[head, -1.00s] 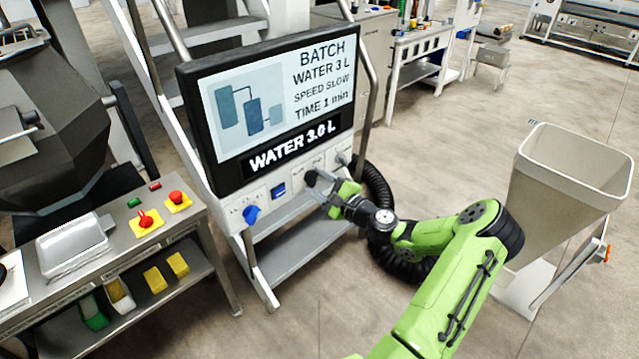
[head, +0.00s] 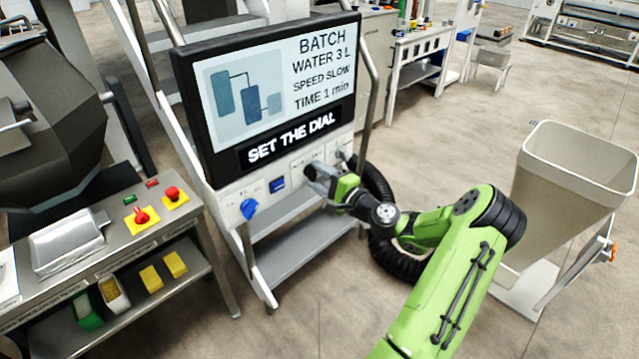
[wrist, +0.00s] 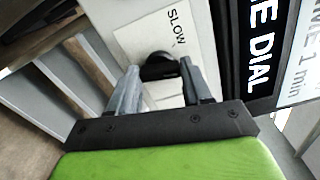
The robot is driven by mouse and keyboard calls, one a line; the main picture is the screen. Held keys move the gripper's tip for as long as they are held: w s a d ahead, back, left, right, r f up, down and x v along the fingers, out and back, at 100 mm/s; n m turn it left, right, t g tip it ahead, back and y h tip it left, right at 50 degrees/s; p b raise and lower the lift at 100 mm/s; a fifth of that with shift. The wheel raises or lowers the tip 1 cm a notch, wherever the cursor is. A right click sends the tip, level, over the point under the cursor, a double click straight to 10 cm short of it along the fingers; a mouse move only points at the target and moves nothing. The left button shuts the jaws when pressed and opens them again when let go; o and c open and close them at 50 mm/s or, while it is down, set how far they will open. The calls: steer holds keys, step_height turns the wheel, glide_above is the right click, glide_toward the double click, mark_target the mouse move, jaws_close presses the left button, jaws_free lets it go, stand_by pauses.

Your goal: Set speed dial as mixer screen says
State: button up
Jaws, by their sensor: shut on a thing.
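The mixer screen (head: 268,92) reads "BATCH, WATER 3 L, SPEED SLOW, TIME 1 min", with a banner "SET THE DIAL" below. My gripper (head: 312,178) is at the control panel under the screen. In the wrist view my gripper (wrist: 160,85) has its two grey fingers around a black dial (wrist: 160,66). The word "SLOW" stands on the white plate (wrist: 150,35) beside the dial. In the head view the fingers mostly hide this dial, and its pointer direction cannot be told.
A blue knob (head: 249,208) and a blue switch (head: 277,185) sit left on the same panel. A black hose (head: 378,190) hangs right of it. A steel table (head: 110,240) with red controls stands at left, a large hopper (head: 575,180) at right.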

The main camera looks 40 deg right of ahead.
steer(key=n+b, duration=0.4)
steer(key=shift+f+n+b, duration=0.3)
steer(key=n+b, duration=0.4)
steer(key=b, duration=0.1)
steer(key=shift+r+n, duration=0.1)
steer(key=shift+n, duration=0.2)
steer(key=o, duration=1.1)
steer(key=shift+r, duration=0.1)
steer(key=shift+c, duration=0.2)
steer(key=s, duration=1.5)
steer(key=shift+s+d+p, duration=0.2)
steer(key=shift+s+p, duration=0.2)
steer(key=shift+p, duration=0.05)
